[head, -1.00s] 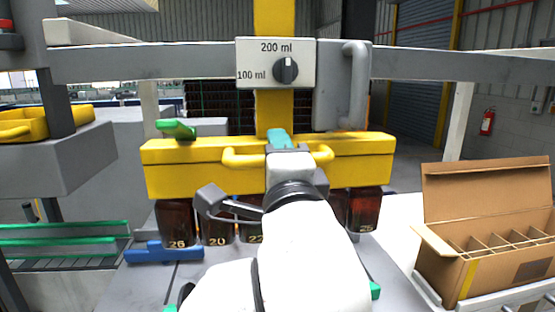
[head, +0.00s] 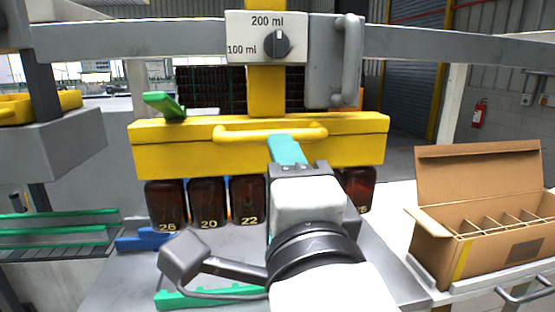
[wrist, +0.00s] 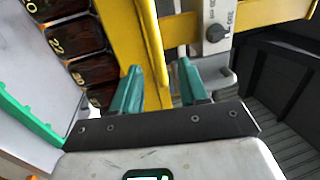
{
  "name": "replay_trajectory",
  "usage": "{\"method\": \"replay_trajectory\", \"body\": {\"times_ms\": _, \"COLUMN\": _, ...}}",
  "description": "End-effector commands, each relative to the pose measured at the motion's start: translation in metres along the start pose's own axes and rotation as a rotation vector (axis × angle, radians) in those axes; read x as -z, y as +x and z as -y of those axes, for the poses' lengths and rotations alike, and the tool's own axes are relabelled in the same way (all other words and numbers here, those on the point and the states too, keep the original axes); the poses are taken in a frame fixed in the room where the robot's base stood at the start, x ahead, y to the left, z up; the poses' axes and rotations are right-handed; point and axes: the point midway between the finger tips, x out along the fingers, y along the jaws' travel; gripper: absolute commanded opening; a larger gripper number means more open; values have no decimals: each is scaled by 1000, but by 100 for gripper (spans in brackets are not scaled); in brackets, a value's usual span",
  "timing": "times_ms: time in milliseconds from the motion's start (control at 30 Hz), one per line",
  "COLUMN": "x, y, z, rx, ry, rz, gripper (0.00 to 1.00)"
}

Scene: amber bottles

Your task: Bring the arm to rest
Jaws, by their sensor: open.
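My gripper (head: 288,150) is in the middle of the head view, in front of a yellow bar with a yellow handle (head: 230,134). In the wrist view its two teal fingers (wrist: 160,88) stand apart with nothing held between them. A yellow bar shows beyond the fingers there; I cannot tell whether they touch it. Amber bottles numbered 26 (head: 166,205), 20 (head: 208,203) and 22 (head: 247,201) stand in a row under the bar. Another bottle (head: 360,190) shows right of my wrist, and my arm hides the space between.
A panel with a dark knob (head: 277,45) marked 100 ml and 200 ml sits above the bar. A green lever (head: 163,105) is at its left. An open divided carton (head: 480,240) stands at the right. A green strip (head: 205,298) lies in front of the bottles.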

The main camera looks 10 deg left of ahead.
Motion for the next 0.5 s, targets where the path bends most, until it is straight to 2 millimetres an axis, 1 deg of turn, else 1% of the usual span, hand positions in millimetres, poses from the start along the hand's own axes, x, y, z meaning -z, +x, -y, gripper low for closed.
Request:
{"method": "replay_trajectory", "body": {"times_ms": 33, "x": 0, "y": -4, "z": -1, "rx": -1, "ry": 0, "rz": 0, "gripper": 44}}
{"method": "replay_trajectory", "body": {"times_ms": 133, "x": 0, "y": -8, "z": 0, "rx": -1, "ry": 0, "rz": -1, "gripper": 44}}
{"method": "replay_trajectory", "body": {"times_ms": 433, "x": 1, "y": -9, "z": -1, "rx": -3, "ry": -2, "rz": -1, "gripper": 44}}
{"method": "replay_trajectory", "body": {"times_ms": 500, "x": 4, "y": -8, "z": -7, "rx": -18, "ry": -20, "rz": -5, "gripper": 44}}
